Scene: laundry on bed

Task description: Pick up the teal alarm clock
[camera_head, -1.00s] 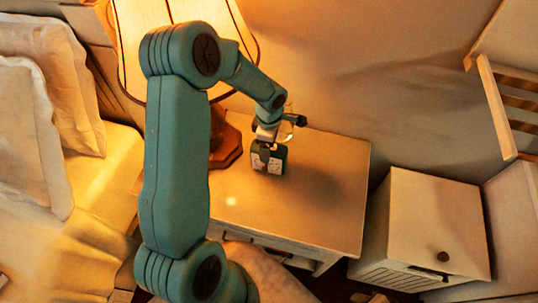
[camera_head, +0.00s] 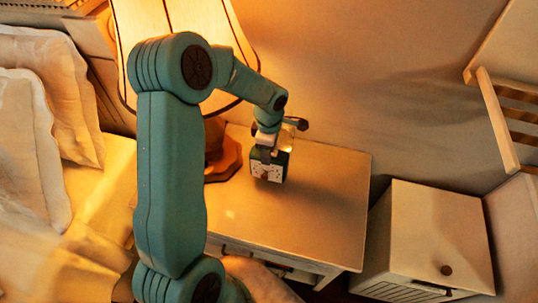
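The teal alarm clock (camera_head: 268,170), a small box with a pale face, is at the back left of the wooden nightstand top (camera_head: 310,205). My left gripper (camera_head: 268,153) reaches down from above, with its fingers around the clock's upper part. It looks shut on the clock. The fingers and wrist hide part of the clock's top. I cannot tell whether the clock's bottom touches the nightstand or is slightly above it. My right gripper is not in view.
A lit lamp (camera_head: 240,60) with its wooden base (camera_head: 226,160) stands close to the left of the clock. A bed with pillows (camera_head: 60,90) lies at the left. A white cabinet (camera_head: 430,235) stands at the right. The nightstand's front and right are clear.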

